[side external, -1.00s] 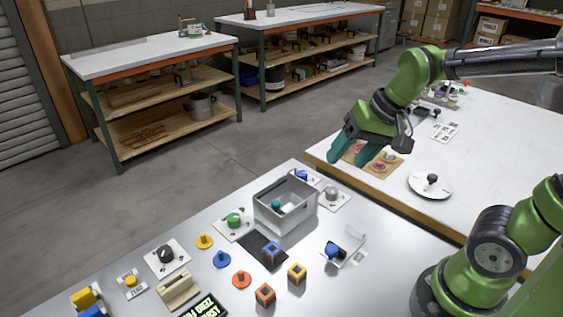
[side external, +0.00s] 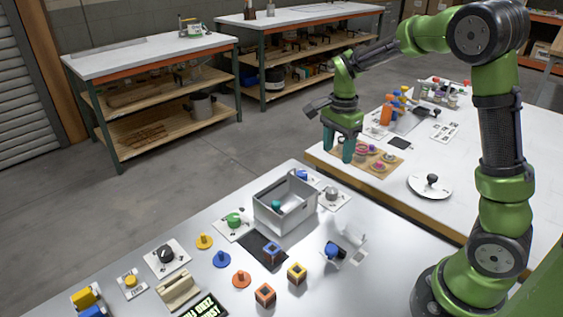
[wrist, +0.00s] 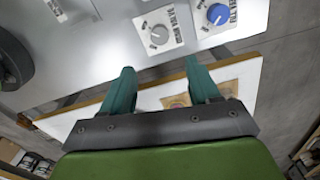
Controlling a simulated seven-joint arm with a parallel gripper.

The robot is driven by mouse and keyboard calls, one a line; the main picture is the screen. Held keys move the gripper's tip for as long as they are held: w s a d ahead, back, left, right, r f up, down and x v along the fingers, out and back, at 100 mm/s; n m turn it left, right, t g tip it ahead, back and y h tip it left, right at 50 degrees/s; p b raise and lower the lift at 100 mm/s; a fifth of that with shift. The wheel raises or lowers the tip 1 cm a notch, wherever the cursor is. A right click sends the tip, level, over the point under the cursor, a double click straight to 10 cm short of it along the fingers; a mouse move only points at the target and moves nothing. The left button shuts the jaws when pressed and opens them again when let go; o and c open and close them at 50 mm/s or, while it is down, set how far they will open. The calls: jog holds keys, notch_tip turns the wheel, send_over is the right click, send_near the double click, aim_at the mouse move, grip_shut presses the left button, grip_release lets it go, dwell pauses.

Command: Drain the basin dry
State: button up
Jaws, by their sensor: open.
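The basin (side external: 270,214) is a grey open-topped box on the near metal table, with a teal round piece inside it. A grey round knob (side external: 331,193) on a white plate stands to its right. It also shows in the wrist view (wrist: 160,35), with a label that seems to read drain valve. A blue knob (side external: 302,175) behind the basin also shows in the wrist view (wrist: 217,14). My gripper (side external: 343,150) has teal fingers, spread and empty. Water in the basin cannot be made out.
A green knob (side external: 234,220) and a dark pad (side external: 263,250) lie left of and in front of the basin. Several coloured pegs and blocks stand nearer the front. The white table (side external: 470,150) carries a tan board (side external: 385,166) close to my gripper.

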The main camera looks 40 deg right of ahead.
aim_at(333, 190)
notch_tip(333, 190, down, 13)
jog(key=shift+f, duration=0.1)
jog(key=shift+c, duration=0.4)
jog(key=c, duration=1)
